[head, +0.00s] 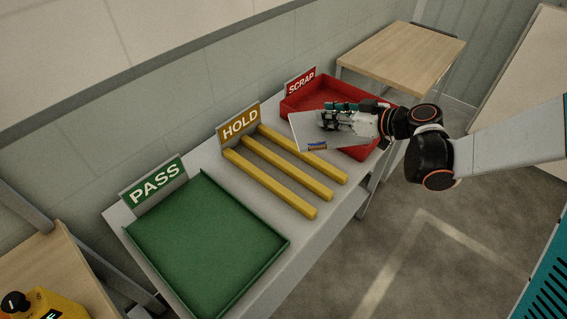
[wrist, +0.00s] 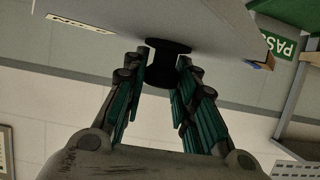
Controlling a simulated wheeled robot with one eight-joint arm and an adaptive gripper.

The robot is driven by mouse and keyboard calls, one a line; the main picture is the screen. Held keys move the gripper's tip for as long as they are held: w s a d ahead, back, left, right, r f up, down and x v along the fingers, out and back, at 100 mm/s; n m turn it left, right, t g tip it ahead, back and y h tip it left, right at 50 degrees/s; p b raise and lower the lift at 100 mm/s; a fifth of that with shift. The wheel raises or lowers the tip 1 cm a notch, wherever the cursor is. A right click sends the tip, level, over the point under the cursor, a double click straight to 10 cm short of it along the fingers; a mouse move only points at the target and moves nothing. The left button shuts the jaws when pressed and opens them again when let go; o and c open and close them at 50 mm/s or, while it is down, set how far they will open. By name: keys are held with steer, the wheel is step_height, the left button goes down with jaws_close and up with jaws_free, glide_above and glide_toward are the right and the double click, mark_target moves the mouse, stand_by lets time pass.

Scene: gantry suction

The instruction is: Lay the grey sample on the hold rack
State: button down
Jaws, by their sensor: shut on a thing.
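The grey sample (head: 306,139) is a flat pale panel with a small blue and orange mark near its lower edge. The hold rack (head: 272,183) is a set of three yellow bars beside the HOLD sign (head: 239,124).
A green PASS tray (head: 205,245) lies left of the rack. A red SCRAP tray (head: 312,97) lies right, partly hidden by my gripper and the sample. A wooden table (head: 400,55) stands behind at the right. The rack's bars look empty.

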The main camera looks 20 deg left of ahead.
mark_target(299, 126)
steer(key=a+n+g, duration=0.1)
steer(key=a, duration=0.1)
steer(key=s+a+r+n+g, duration=0.1)
steer(key=a, duration=0.1)
steer(key=s+a+r+g, duration=0.1)
steer(key=a, duration=0.2)
steer(key=shift+s+a+n+y, duration=0.1)
steer(key=shift+s+n+y, duration=0.1)
steer(key=shift+n+y, duration=0.2)
steer(key=shift+s+a+f+b, duration=0.1)
steer(key=shift+s+a+b, duration=0.1)
steer(key=shift+a+b, duration=0.1)
steer(key=shift+g, duration=0.3)
step_height(299, 126, down, 20)
steer(key=b, duration=0.7)
steer(key=shift+r, duration=0.25)
steer(key=c, duration=1.3)
jaws_free()
steer(key=shift+f, duration=0.1)
steer(key=p+v, duration=0.3)
steer(key=v, duration=0.9)
